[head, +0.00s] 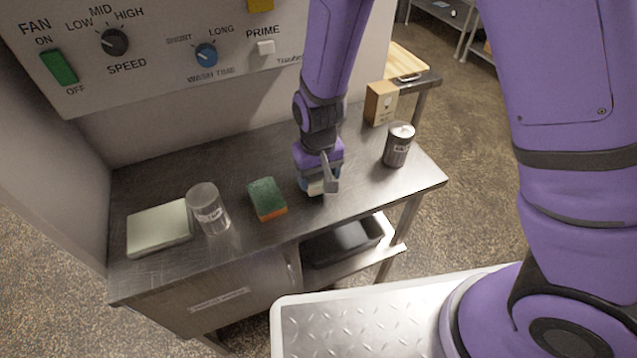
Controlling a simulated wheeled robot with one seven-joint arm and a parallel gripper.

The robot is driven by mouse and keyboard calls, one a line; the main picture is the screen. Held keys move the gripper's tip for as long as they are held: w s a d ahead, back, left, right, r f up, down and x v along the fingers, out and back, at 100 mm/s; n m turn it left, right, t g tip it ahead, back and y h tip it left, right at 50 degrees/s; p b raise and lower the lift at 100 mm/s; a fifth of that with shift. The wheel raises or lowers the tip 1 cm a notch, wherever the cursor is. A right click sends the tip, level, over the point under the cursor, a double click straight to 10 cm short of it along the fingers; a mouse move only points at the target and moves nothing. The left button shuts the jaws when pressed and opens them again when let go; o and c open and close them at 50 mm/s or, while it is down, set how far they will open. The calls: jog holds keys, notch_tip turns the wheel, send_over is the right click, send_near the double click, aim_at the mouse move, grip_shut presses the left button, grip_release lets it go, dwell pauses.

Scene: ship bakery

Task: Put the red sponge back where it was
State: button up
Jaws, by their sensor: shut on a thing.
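A sponge (267,199) with a green top and an orange-red side lies on the steel table, left of my gripper. It is the only reddish sponge I see. My gripper (321,187) points down over the middle of the table, shut on a small blue and pale thing (309,186). The gripper hides most of that thing, so I cannot tell whether it is a sponge or whether it touches the table.
The steel table (257,244) also bears a pale flat block (159,229), a clear labelled jar (209,209), a dark shaker (398,146) and a cardboard box (380,104). A control panel (180,45) rises behind. Bare tabletop lies around my gripper.

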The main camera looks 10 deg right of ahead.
jog(key=shift+w+d, duration=0.1)
jog(key=shift+w, duration=0.05)
jog(key=shift+f, duration=1.8)
jog(key=o, duration=0.8)
jog(key=shift+r, duration=0.1)
